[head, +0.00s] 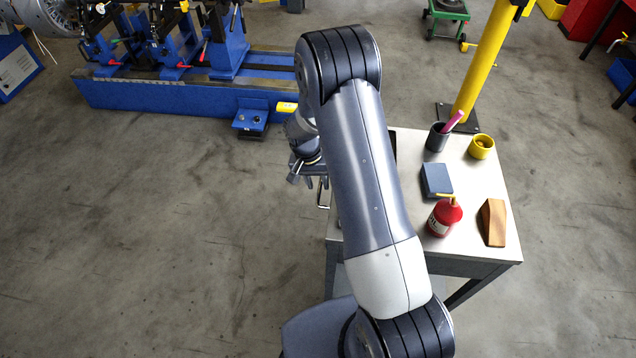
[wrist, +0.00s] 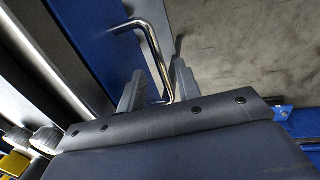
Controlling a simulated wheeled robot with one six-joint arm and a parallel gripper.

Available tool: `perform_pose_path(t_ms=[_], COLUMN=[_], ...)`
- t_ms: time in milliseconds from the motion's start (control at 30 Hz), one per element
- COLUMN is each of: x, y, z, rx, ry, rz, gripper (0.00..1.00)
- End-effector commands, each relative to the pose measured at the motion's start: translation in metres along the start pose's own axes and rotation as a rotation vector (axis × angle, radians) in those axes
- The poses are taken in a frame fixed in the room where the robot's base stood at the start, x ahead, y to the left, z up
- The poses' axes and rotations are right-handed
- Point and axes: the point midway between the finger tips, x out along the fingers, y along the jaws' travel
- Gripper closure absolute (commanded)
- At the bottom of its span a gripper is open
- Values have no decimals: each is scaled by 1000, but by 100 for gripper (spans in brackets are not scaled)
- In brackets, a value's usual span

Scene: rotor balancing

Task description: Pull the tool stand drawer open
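The tool stand (head: 460,255) is a table with a light top, right of centre in the head view. Its chrome drawer handle (head: 322,194) sticks out on the left side, partly hidden by my arm. In the wrist view the bent handle bar (wrist: 153,48) stands out from the blue drawer front (wrist: 88,35). My gripper (wrist: 158,85) is at the handle with its two fingers apart, one on each side of the bar. A gap shows between the bar and the left finger. The gripper also shows beside the stand in the head view (head: 307,174). The drawer looks closed, though my arm hides much of it.
On the stand are a red bottle (head: 444,218), a blue-grey box (head: 436,180), a brown block (head: 494,222), a dark cup (head: 437,138) and a yellow cup (head: 481,147). A yellow post (head: 484,65) rises behind. The floor (head: 170,230) left of the stand is clear.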

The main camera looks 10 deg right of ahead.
Motion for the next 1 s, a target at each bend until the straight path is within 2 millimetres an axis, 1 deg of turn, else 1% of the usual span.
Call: perform_pose_path(t_ms=[100,200,467,867,1000], x=[10,14,14,14,14], y=[0,0,0,0,0], z=[0,0,0,0,0], rx=[0,0,-1,-1,-1], ry=[-1,0,1,1,1], rz=[0,0,-1,0,0], gripper=[67,67,67,100,100])
